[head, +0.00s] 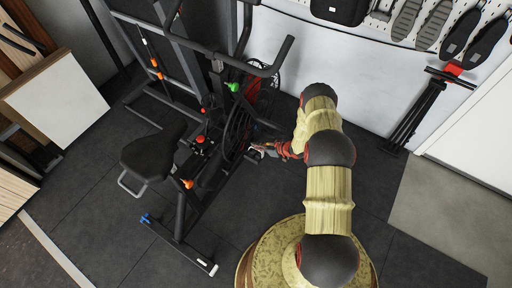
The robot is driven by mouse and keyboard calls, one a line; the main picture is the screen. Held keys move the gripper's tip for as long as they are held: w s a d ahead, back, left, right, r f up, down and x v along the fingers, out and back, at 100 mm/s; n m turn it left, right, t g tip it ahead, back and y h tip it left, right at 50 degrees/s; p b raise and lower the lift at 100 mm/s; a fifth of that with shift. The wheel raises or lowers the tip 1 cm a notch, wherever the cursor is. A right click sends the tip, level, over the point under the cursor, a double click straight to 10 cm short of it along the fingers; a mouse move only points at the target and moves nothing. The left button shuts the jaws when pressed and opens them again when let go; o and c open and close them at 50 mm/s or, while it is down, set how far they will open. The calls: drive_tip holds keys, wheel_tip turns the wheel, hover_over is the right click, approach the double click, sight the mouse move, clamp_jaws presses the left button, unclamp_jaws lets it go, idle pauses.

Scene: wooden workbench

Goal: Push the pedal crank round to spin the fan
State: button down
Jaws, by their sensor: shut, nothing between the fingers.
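A black exercise bike stands at centre left, with a black seat (153,156) and a large dark fan wheel (237,130) seen nearly edge-on. Red parts show behind the wheel. My gripper (258,151) is at the lower right side of the wheel, at the end of my arm reaching in from the right. It is shut, with nothing held. The pedal crank is small and dark here and I cannot make it out clearly beside the gripper. I cannot tell whether the gripper touches it.
Black frame bars and a handlebar (258,70) rise above the wheel. A white box (54,98) stands at the left. A folded black stand (415,115) leans by the right wall, below hanging shoes (437,22). The dark floor right of my arm is clear.

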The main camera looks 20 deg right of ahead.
drive_tip(key=b+x, duration=0.2)
drive_tip(key=x, duration=0.3)
drive_tip(key=shift+w+a+f, duration=0.15)
drive_tip(key=shift+f, duration=0.2)
drive_tip(key=shift+w+a+f+b, duration=0.1)
drive_tip(key=shift+w+f+b, duration=0.2)
drive_tip(key=shift+f, duration=0.35)
drive_tip(key=shift+w+a+f+b, duration=0.1)
drive_tip(key=shift+f+b, duration=0.25)
drive_tip(key=shift+f, duration=0.25)
drive_tip(key=shift+w+a+f+b, duration=0.1)
drive_tip(key=shift+w+f+b, duration=0.2)
drive_tip(key=shift+f, duration=0.35)
drive_tip(key=shift+s, duration=0.1)
